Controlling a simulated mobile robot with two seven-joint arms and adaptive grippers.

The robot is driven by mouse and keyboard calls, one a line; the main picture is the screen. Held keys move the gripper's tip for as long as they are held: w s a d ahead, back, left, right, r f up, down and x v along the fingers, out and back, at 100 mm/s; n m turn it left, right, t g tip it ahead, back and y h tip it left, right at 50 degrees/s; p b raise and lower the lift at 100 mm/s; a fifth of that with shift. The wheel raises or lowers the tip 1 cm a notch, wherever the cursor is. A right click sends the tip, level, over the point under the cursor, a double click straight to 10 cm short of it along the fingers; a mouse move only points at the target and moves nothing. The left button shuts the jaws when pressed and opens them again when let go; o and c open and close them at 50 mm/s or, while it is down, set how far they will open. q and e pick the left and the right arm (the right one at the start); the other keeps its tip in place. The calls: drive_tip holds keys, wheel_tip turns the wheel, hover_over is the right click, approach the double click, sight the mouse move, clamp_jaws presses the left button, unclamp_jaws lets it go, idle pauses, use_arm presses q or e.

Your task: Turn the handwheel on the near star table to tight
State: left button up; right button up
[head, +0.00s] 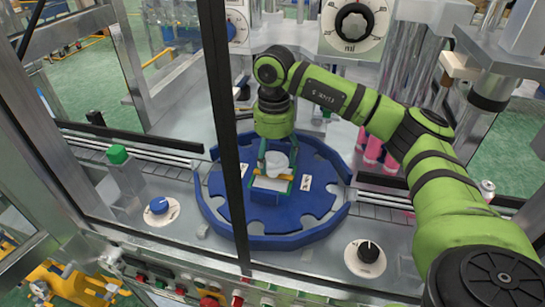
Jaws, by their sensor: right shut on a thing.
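The near star table (290,222) is a blue, notched round plate in the middle of the head view, inside a raised blue rim. My right gripper (273,179) comes down from above onto its centre and is shut on the handwheel there. The gripper's body and fingers hide most of the handwheel, so its turn position cannot be read. A white part and a little yellow show between the fingers. Two small white labels lie on the table, one left (243,170) and one right (306,183) of the hub; their text is too small to read. My left gripper is out of view.
A dark frame post (228,130) crosses in front of the table's left side. A large dial (353,25) stands behind. Metal columns rise at the right.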

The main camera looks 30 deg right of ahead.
sight(277, 158)
drive_tip(key=shift+d+m, duration=0.35)
drive_tip(key=shift+m, duration=0.15)
drive_tip(key=o, duration=1)
drive_tip(key=shift+o, duration=0.7)
drive_tip(key=shift+d, duration=0.1)
drive_tip(key=shift+s+d, duration=0.1)
drive_tip(key=shift+d, duration=0.05)
drive_tip(key=shift+a, duration=0.2)
wheel_tip(277, 158, up, 7)
drive_tip(key=shift+d+r, duration=0.15)
drive_tip(key=shift+r, duration=0.05)
